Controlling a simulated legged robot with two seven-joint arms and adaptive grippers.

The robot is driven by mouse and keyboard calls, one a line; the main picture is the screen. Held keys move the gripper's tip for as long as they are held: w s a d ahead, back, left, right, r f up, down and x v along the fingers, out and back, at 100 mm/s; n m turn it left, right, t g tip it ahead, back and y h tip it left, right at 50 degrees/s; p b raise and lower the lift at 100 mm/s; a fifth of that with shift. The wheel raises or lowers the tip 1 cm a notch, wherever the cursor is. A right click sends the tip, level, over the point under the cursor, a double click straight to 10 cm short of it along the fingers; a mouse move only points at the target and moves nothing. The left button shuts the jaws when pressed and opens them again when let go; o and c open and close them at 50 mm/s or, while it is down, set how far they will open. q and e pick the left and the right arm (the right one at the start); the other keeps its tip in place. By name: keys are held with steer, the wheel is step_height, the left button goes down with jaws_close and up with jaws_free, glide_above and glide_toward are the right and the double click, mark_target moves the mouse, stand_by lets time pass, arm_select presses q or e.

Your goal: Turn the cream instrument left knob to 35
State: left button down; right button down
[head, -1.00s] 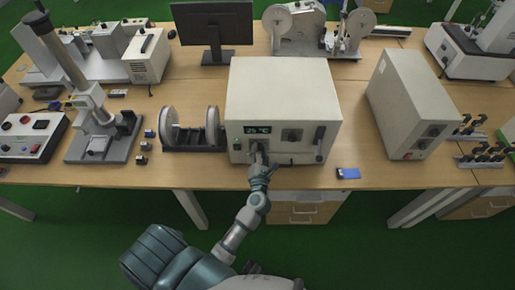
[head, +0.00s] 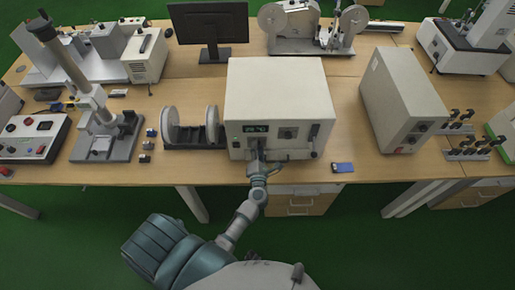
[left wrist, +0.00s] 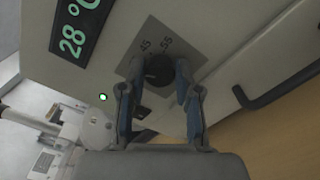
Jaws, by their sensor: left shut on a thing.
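The cream instrument (head: 276,92) stands on the bench in the head view, with a dark display, knobs and a handle on its front. In the left wrist view the display (left wrist: 76,28) reads 28 °C in green. The black left knob (left wrist: 158,69) sits on a grey plate with the marks 45 and 55 visible; other marks are hidden. My left gripper (left wrist: 154,84) is shut on the knob, one blue-padded finger on each side. In the head view my left gripper (head: 257,162) is at the lower left of the front panel. My right gripper is not in view.
A two-disc device (head: 190,127) stands left of the instrument, and a second cream box (head: 402,98) stands to the right. A blue item (head: 343,167) lies near the bench's front edge. A dark bar handle (left wrist: 275,90) is beside the knob in the left wrist view.

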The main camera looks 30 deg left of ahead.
arm_select(q)
steer(key=shift+f, duration=0.15)
steer(key=c, duration=1)
jaws_free()
steer(key=shift+o, duration=1)
steer(key=shift+w, duration=0.1)
steer(key=v, duration=1.2)
